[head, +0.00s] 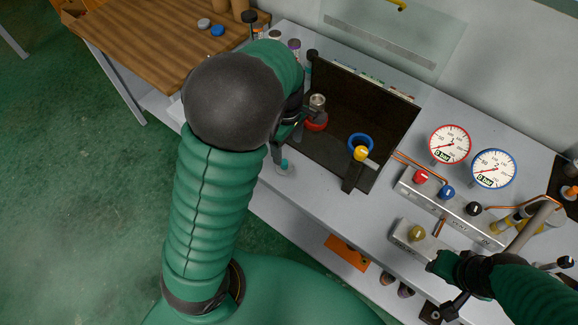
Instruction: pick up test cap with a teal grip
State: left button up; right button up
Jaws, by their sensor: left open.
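A test cap with a teal grip (284,164) stands on the grey bench, left of the dark vise box. Its pale base shows below the teal part. My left gripper (288,146) is open just above and behind it, with its fingers pointing down. The cap appears free of the fingers, though my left arm hides much of this area. My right gripper (445,265) is at the lower right, beside the metal block with a brass knob (416,233). Its fingers are too dark and small to read.
Two gauges (450,144) and a valve manifold (447,205) stand to the right. Small caps (294,44) stand at the back. A wooden table (150,40) is at upper left.

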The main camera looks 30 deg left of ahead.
aim_at(285, 162)
pick_arm(q)
jog(key=f, duration=0.5)
jog(key=a+f, duration=0.1)
jog(key=f, duration=0.2)
jog(key=shift+s+a+f+b, duration=0.1)
jog(key=shift+s+f+b, duration=0.2)
jog(key=shift+b, duration=0.05)
jog(key=shift+w+f, duration=0.1)
jog(key=shift+f, duration=0.2)
jog(key=shift+d+r, duration=0.1)
jog(key=shift+d, duration=0.25)
jog(key=shift+c, duration=0.7)
jog(key=shift+a, duration=0.35)
jog(key=c, duration=1.2)
jog(key=shift+d, duration=0.2)
grip_shut()
